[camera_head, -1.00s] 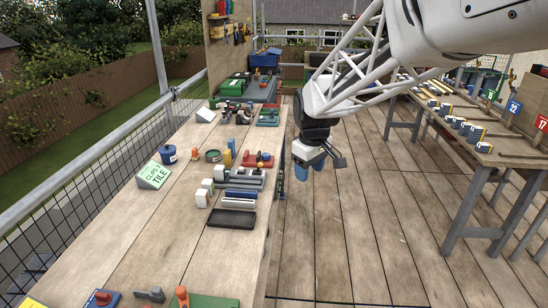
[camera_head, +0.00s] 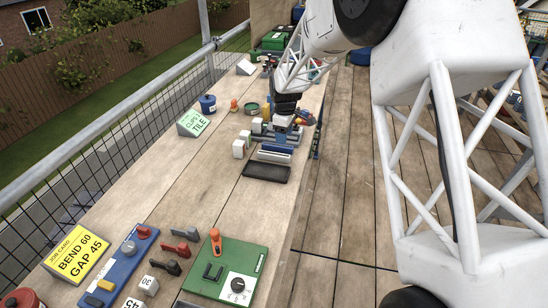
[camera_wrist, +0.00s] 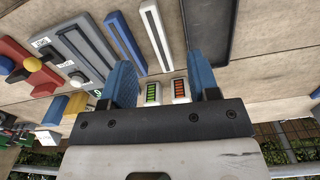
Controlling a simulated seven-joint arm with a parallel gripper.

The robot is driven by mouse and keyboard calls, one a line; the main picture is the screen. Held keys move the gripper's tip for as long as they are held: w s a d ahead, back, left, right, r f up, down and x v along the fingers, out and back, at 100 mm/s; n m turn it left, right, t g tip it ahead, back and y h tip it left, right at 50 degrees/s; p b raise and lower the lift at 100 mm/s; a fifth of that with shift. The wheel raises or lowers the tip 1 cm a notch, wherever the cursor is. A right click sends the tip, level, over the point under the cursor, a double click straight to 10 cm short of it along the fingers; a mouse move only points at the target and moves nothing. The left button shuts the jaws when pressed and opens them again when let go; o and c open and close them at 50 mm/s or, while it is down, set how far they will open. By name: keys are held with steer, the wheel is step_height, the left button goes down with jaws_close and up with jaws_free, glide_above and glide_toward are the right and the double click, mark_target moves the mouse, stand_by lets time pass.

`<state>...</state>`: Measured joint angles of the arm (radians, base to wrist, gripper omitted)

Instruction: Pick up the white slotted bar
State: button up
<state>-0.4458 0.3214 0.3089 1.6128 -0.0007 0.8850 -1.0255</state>
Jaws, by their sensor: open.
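The white slotted bar (camera_wrist: 154,35), long and thin with a dark groove, lies on the wooden bench in the wrist view. In the head view it is a pale strip (camera_head: 273,156) beside the dark tray.
A blue bar (camera_wrist: 127,41) lies left of the white bar, with a grey slotted block (camera_wrist: 80,55) beyond it. A dark tray (camera_head: 267,172) lies on the other side. Two small white blocks with green (camera_wrist: 153,93) and red (camera_wrist: 180,90) marks show between the fingers.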

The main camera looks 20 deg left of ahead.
mark_target(275, 154)
steer(key=shift+n, duration=0.6)
steer(key=a+f, duration=0.1)
steer(key=w+a+f, duration=0.1)
steer(key=a+f, duration=0.1)
steer(key=shift+w+a+f, duration=0.25)
steer(key=shift+a+f, duration=0.05)
steer(key=shift+a, duration=0.1)
steer(key=shift+f, duration=1.3)
steer(key=shift+s+f, duration=0.1)
steer(key=shift+f, duration=2.5)
steer(key=c, duration=1)
